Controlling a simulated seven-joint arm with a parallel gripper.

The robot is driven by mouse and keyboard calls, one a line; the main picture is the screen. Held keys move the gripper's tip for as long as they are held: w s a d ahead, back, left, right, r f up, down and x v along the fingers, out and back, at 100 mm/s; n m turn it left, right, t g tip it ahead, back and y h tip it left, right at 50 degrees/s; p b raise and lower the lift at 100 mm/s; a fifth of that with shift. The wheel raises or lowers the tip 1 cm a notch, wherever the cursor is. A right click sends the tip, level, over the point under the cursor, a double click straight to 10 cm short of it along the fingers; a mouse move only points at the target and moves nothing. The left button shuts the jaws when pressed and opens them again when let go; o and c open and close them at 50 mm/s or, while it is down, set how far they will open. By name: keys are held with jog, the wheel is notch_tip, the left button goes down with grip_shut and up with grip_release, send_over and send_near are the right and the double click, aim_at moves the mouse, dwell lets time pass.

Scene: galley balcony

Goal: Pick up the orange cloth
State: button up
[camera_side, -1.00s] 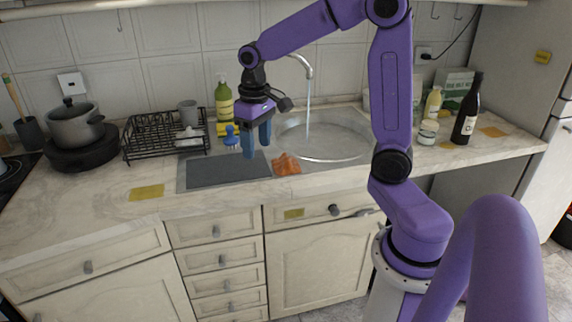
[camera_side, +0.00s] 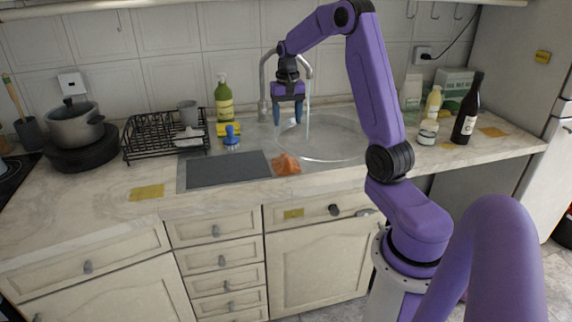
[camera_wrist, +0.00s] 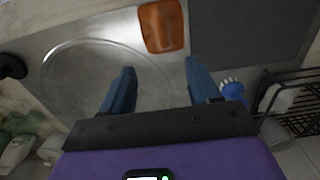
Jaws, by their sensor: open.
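The orange cloth (camera_side: 286,164) lies crumpled on the front edge of the sink unit, between the grey drying mat and the round basin. In the wrist view the cloth (camera_wrist: 162,26) is at the top middle, beyond my fingertips and apart from them. My gripper (camera_side: 288,117) is open and empty, above the back left part of the basin, behind and higher than the cloth. In the wrist view my gripper's two blue fingers (camera_wrist: 160,75) stand wide apart with nothing between them.
The round sink basin (camera_side: 325,153) has a tap (camera_side: 263,85) with water running. The grey mat (camera_side: 228,169), blue brush (camera_side: 231,138), green soap bottle (camera_side: 223,103) and black dish rack (camera_side: 150,140) lie left. A dark bottle (camera_side: 467,110) stands right. The front left counter is mostly clear.

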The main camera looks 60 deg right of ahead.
send_over(286, 156)
jog(key=f, duration=0.9)
jog(key=shift+s+d, duration=0.1)
jog(key=shift+d, duration=0.15)
jog(key=shift+a+f, duration=0.2)
jog(key=shift+f, duration=1.15)
jog(key=shift+a+f, duration=0.15)
jog(key=shift+f, duration=1.15)
jog(key=c, duration=1.1)
